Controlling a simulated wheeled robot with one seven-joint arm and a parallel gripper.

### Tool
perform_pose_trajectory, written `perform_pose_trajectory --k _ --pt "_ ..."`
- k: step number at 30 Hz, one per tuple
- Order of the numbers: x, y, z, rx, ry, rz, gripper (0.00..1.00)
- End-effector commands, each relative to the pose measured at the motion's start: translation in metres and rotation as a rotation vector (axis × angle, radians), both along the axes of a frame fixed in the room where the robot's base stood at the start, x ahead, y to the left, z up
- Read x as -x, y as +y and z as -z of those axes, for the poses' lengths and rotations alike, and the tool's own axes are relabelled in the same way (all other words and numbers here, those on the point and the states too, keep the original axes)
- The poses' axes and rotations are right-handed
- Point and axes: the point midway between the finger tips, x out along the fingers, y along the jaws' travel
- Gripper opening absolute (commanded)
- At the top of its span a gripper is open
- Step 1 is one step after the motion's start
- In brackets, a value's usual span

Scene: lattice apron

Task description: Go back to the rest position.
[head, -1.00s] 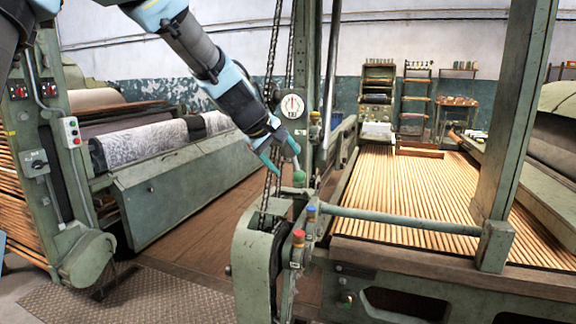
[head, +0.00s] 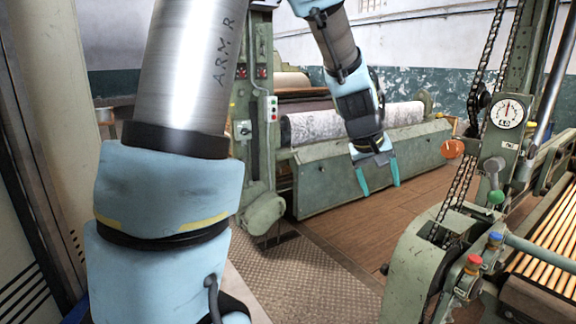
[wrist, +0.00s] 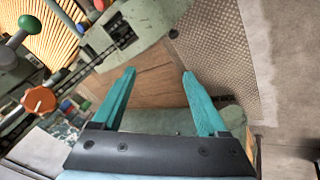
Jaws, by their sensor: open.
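My gripper (head: 381,188) hangs from my arm near the middle of the head view, its teal fingers pointing down. The fingers are apart with nothing between them; they also show spread and empty in the wrist view (wrist: 158,72). The gripper is in the air, left of the orange knob (head: 453,149) and the green-balled lever (head: 496,197), and touches neither. The orange knob (wrist: 38,100) and green ball (wrist: 29,24) are at the left of the wrist view. My upper arm fills much of the left of the head view.
A round dial (head: 507,114) is on the green machine post at right. Blue (head: 495,237) and red (head: 474,262) capped levers stand below it. A machine with a patterned roll (head: 320,124) is behind my gripper. Brown floor (head: 350,225) and a metal floor plate (head: 310,275) lie open between.

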Motion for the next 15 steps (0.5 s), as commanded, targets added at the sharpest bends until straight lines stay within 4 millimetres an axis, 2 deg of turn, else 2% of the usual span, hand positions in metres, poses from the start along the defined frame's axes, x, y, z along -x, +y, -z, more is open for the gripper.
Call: perform_pose_trajectory --k 1,3,6,9,12,15 --pt "0.0 0.039 0.003 -0.05 0.004 -0.014 0.76" --pt "0.005 0.09 0.013 -0.122 0.015 -0.023 0.76" --pt "0.024 0.158 0.025 -0.219 0.044 -0.028 0.76" --pt "0.049 0.214 0.034 -0.299 0.08 -0.028 0.76" --pt "0.073 0.254 0.041 -0.355 0.116 -0.023 0.76" --pt "0.092 0.277 0.046 -0.388 0.143 -0.018 0.76"
